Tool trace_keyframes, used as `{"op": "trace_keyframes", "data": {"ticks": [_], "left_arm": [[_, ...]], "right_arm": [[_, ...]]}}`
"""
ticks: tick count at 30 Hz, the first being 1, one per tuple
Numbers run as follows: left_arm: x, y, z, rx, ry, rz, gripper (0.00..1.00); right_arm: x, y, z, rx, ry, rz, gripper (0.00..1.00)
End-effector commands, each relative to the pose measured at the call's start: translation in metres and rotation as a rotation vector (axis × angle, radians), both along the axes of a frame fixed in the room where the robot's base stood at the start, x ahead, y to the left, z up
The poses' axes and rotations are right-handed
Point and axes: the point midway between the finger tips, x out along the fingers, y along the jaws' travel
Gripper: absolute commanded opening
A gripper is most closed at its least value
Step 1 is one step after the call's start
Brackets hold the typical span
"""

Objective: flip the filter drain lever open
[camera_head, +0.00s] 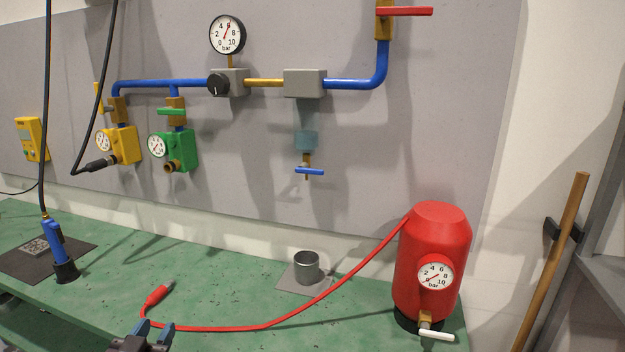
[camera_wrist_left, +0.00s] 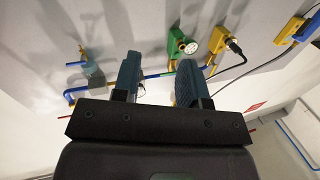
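The filter's translucent blue bowl (camera_head: 306,141) hangs under a grey block (camera_head: 305,83) on the wall pipe. Below it is a brass drain with a blue lever (camera_head: 309,171), which lies roughly crosswise to the drain. My left gripper (camera_head: 143,337) is at the bottom edge of the head view, far below and left of the lever. Its fingers are apart with nothing between them. In the left wrist view the open gripper (camera_wrist_left: 158,76) shows, with the filter bowl (camera_wrist_left: 92,69) upside down to the left of the fingers. My right gripper is not in view.
A red tank (camera_head: 432,245) stands at the bench's right end, its red hose (camera_head: 255,328) crossing the green bench. A metal cup (camera_head: 306,267) stands beneath the filter. Green (camera_head: 177,150) and yellow (camera_head: 122,145) regulators hang left of it. Wall space around the drain is clear.

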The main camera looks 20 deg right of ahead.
Motion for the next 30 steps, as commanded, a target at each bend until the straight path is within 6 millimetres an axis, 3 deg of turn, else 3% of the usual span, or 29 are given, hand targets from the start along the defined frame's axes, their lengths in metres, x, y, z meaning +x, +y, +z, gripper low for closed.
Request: {"op": "trace_keyframes", "data": {"ticks": [3,9,21,25,30], "left_arm": [[0.028,-0.033,0.043,0.019,-0.078,-0.071,0.39],[0.059,-0.087,0.110,0.093,-0.201,-0.185,0.39],[0.084,-0.198,0.233,0.402,-0.481,-0.398,0.39],[0.085,-0.231,0.257,0.554,-0.578,-0.459,0.39],[0.087,-0.253,0.253,0.739,-0.660,-0.518,0.39]], "right_arm": [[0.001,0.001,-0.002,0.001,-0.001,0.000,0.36],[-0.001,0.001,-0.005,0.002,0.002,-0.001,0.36],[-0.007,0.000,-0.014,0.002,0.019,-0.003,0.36],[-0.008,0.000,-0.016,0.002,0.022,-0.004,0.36],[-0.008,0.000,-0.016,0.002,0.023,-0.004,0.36]]}}
